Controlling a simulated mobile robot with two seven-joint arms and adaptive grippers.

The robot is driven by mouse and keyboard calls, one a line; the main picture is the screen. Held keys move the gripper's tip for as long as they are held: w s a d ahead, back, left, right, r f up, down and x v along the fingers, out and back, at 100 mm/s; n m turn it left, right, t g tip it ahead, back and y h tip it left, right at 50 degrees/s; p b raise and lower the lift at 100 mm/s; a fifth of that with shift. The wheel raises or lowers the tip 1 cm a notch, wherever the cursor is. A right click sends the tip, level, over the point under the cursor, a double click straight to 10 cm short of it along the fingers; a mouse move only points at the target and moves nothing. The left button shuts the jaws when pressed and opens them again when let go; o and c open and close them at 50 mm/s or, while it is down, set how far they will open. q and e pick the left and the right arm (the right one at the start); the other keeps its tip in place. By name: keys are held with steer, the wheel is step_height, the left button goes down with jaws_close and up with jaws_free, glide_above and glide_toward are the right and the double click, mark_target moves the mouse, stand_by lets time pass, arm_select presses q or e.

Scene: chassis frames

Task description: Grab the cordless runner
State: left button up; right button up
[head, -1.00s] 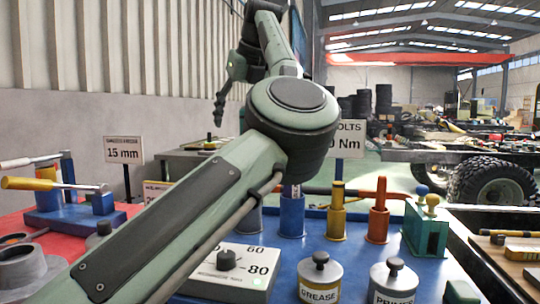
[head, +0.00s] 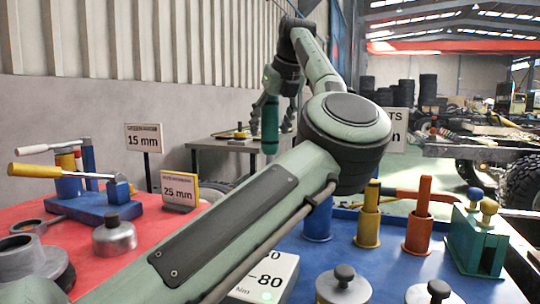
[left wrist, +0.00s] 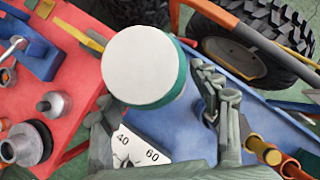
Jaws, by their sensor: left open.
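A teal-green cylinder (head: 270,125), probably the cordless runner, shows beside and below my left wrist in the head view. In the left wrist view the same kind of cylinder (left wrist: 143,65) fills the middle, its pale round end facing the camera. My left gripper (head: 274,110) is open with its fingers around or close beside the cylinder. In the left wrist view the gripper's fingers (left wrist: 165,110) show on either side of it. Whether they touch it, and what supports it, I cannot tell. My right gripper is not in view.
The blue bench surface (head: 320,262) holds blue, yellow and orange posts (head: 418,222), a green block (head: 478,240) and a dial box (head: 268,278). The red surface (head: 120,258) holds a lever fixture (head: 95,200). A grey table (head: 225,143) stands behind.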

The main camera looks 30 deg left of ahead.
arm_select(q)
steer(key=shift+w+a+f, duration=0.15)
steer(key=shift+a+f, duration=0.15)
steer(key=shift+f, duration=0.2)
jaws_close()
steer(key=shift+r, duration=0.15)
